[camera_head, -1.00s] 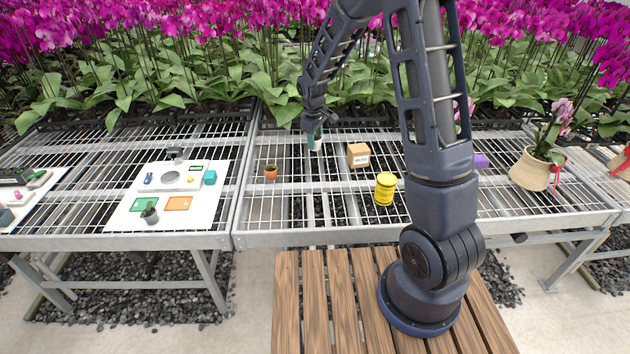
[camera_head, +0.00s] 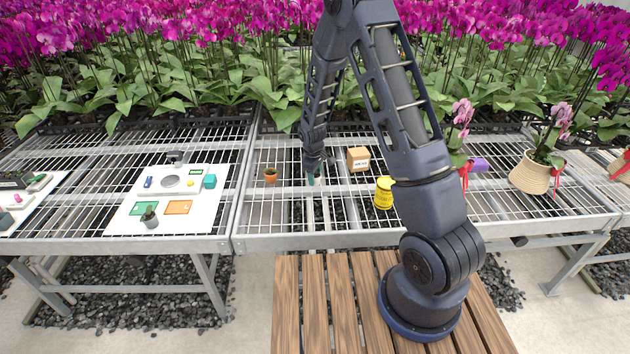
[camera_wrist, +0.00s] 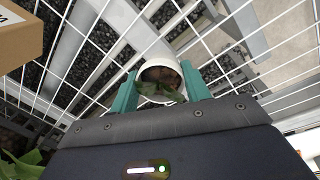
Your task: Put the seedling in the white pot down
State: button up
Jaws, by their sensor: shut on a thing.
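My gripper (camera_head: 313,181) is over the middle of the wire-mesh bench (camera_head: 285,239), left of the cardboard box. In the wrist view its teal fingers (camera_wrist: 158,80) are shut on the white pot (camera_wrist: 151,54), one on each side. Green seedling leaves (camera_wrist: 165,93) and brown potting stuff show in the pot's mouth. The mesh lies behind the pot; I cannot tell whether the pot touches it. In the head view my gripper hides most or all of the pot.
An orange pot (camera_head: 270,175) stands left of my gripper. The cardboard box (camera_head: 358,160) and a yellow tin (camera_head: 384,193) stand to its right. A wicker-potted orchid (camera_head: 529,173) is far right. A white board (camera_head: 120,218) with small items lies left. Bare mesh surrounds my gripper.

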jog(key=shift+f, duration=1.2)
jog(key=o, duration=1)
jog(key=shift+f, duration=0.1)
